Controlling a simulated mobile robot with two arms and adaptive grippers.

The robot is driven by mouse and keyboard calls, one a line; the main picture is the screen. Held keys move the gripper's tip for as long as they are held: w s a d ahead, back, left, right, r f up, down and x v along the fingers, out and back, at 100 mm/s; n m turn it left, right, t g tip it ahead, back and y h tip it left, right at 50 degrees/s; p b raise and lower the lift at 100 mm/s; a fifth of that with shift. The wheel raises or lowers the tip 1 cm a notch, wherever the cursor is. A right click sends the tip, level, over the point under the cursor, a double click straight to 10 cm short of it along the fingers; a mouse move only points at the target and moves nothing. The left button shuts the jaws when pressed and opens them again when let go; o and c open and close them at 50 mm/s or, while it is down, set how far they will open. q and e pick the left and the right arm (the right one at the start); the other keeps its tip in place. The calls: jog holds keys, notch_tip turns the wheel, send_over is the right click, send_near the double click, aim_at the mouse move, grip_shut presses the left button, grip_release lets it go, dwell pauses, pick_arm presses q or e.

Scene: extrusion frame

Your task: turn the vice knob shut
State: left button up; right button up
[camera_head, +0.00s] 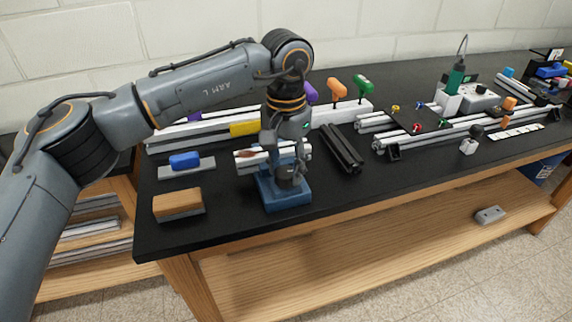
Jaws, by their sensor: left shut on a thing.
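A blue vice (283,194) stands on the black bench near its front left edge. A light extrusion bar (246,158) lies across the top of the vice. My left gripper (291,180) points down at the front of the vice, shut on what seems to be the vice knob. The fingers and a dark round part hide most of the knob, so how far it is turned does not show. My right gripper is not in view.
A wood block (178,206) and a blue-handled tool (185,160) lie left of the vice. Dark extrusion bars (342,149) lie to its right. Coloured-handled drivers (338,89) stand in a rack behind. A partly built frame (440,133) lies farther right.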

aim_at(286, 171)
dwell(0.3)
pick_arm(q)
jog(key=o, duration=1.1)
jog(key=shift+o, duration=0.2)
notch_tip(286, 171, up, 12)
